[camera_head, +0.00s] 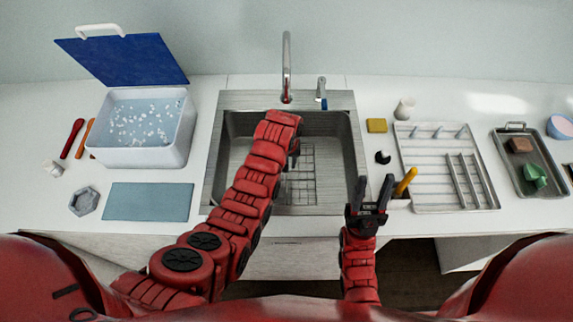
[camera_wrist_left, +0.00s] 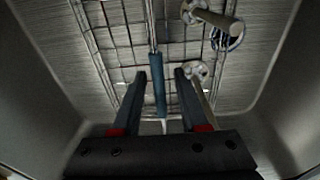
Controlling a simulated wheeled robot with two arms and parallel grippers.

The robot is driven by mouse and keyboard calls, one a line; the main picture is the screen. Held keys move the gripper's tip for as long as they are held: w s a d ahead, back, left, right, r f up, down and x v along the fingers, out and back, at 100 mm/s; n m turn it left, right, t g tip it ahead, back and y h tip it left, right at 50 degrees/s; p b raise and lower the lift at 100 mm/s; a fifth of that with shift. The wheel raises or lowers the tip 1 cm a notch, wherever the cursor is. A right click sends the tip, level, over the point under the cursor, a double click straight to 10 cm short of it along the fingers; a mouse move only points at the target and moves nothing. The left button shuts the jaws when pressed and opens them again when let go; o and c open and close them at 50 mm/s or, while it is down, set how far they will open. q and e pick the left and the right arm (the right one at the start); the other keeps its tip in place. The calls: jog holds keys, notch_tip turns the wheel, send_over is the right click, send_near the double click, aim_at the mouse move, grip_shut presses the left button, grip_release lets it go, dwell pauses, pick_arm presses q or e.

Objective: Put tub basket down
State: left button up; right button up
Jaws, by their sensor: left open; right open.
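The tub basket (camera_head: 300,175) is a wire grid inside the steel sink (camera_head: 240,150), partly hidden by my left arm in the head view. In the left wrist view the wire basket (camera_wrist_left: 115,40) sits low between the sink walls, with an upright rod ending in a blue grip (camera_wrist_left: 159,88). My left gripper (camera_wrist_left: 160,80) is open, with one dark finger on each side of the blue grip and visible gaps. Metal fittings (camera_wrist_left: 215,20) with round flanges lie at the basket. My right gripper (camera_head: 374,190) is open and empty by the sink's front right corner.
A white tub (camera_head: 145,157) of liquid with white foam stands left of the sink, its blue lid (camera_head: 125,60) raised. A blue-grey mat (camera_head: 148,202) lies bare before it. A rack tray (camera_head: 425,200) and yellow-handled tool (camera_head: 405,181) are at right. The faucet (camera_head: 287,65) rises behind.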

pick_arm(q)
notch_tip(320, 180, up, 5)
jog(key=shift+s+r+b, duration=0.15)
jog(key=shift+r+b, duration=0.05)
jog(key=shift+b, duration=0.65)
jog(key=shift+s+r, duration=0.15)
jog(key=shift+r, duration=0.15)
